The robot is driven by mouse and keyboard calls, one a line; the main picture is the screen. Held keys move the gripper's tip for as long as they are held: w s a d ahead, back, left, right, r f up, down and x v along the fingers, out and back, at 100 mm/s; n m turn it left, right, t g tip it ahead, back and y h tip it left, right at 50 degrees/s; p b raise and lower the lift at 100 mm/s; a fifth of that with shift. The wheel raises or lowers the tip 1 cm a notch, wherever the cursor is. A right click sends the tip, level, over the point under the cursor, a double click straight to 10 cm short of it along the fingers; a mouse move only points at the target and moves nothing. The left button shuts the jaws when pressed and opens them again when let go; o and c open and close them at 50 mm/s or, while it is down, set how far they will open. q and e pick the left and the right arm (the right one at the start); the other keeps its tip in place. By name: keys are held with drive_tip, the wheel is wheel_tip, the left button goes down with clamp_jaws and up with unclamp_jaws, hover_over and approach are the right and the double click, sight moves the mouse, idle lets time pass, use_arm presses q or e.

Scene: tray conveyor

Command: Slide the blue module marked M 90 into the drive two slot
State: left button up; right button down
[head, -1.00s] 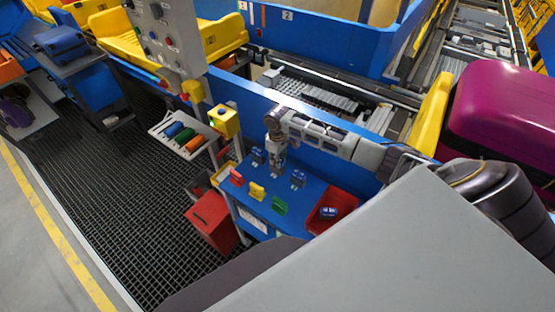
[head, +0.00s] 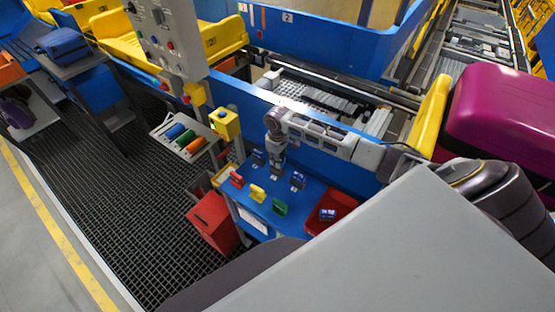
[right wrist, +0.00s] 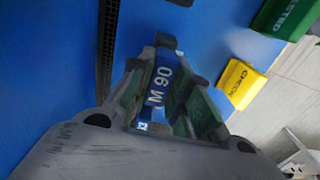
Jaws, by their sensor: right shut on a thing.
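My right gripper (head: 276,172) is over the back part of the small blue table (head: 313,193). In the right wrist view my right gripper (right wrist: 160,100) is shut on the blue module marked M 90 (right wrist: 158,88), whose white lettering faces the camera. In the head view the held module is too small and covered to make out. Dark blue units stand on either side of the gripper, one at left (head: 258,158) and one at right (head: 298,180). I cannot read which is drive two, and no slot opening is clear. My left gripper is not in view.
Red (head: 236,179), yellow (head: 257,194) and green (head: 280,207) blocks line the table's front. A red tray (head: 345,203) holds another blue piece (head: 327,214). A red bin (head: 210,220) stands below. The blue conveyor wall (head: 330,165) rises behind.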

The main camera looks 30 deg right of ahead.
drive_tip(key=shift+r+p, duration=0.35)
drive_tip(key=shift+r, duration=1.05)
idle(0.5)
drive_tip(key=shift+r, duration=1.95)
